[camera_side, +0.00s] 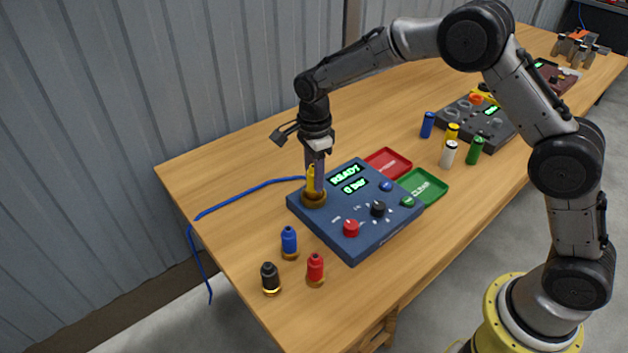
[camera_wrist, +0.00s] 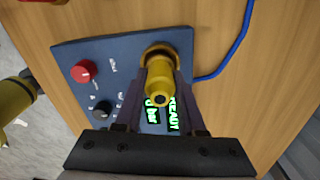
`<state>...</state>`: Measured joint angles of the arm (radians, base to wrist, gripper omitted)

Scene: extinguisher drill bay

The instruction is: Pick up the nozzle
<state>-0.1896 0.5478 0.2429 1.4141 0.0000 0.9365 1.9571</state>
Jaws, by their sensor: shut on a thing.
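The yellow nozzle (camera_wrist: 159,80) stands upright in a brass-coloured ring socket at the corner of the blue control box. In the side view the nozzle (camera_side: 310,180) is partly hidden by the fingers. My gripper (camera_side: 317,180) points straight down over that corner, its fingers shut on the nozzle. In the wrist view my gripper (camera_wrist: 160,100) has one dark finger on each side of the nozzle. The blue control box (camera_side: 365,237) has a lit display reading "READY" and "0 bar", with red and black knobs. The nozzle's lower end is hidden in the socket.
Blue (camera_side: 289,241), black (camera_side: 270,277) and red (camera_side: 315,268) nozzles stand near the table's front left. Red (camera_side: 389,160) and green (camera_side: 424,186) trays sit behind the box. Several small cylinders stand farther right. A blue hose (camera_side: 240,192) runs left off the table.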

